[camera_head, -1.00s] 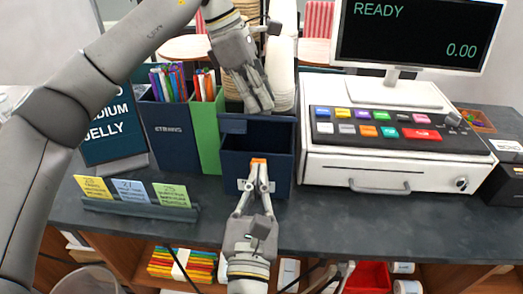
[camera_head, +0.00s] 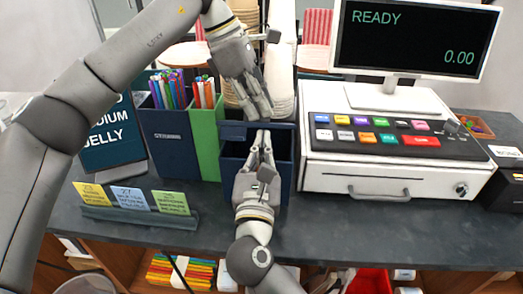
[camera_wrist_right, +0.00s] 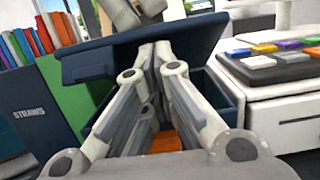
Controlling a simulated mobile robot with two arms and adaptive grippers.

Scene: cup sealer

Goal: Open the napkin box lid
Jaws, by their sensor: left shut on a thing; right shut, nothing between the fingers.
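The napkin box (camera_head: 285,175) is dark navy and stands on the counter left of the register. Its lid (camera_head: 232,130) is tilted up at the back, leaving a gap at the front. The lid also shows in the right wrist view (camera_wrist_right: 95,62). My left gripper (camera_head: 258,112) is shut at the lid's upper edge from above and behind; its exact contact is hidden. My right gripper (camera_head: 263,135) is shut and empty, its fingertips in front of the lid and over the box opening. It hides much of the box front. Whether its tips touch the lid is unclear.
A green holder (camera_head: 206,140) and a navy straw holder (camera_head: 172,145) stand close left of the box. The white register (camera_head: 330,178) is close right. A card stand (camera_head: 140,215) sits at the front left. The counter in front of the register is clear.

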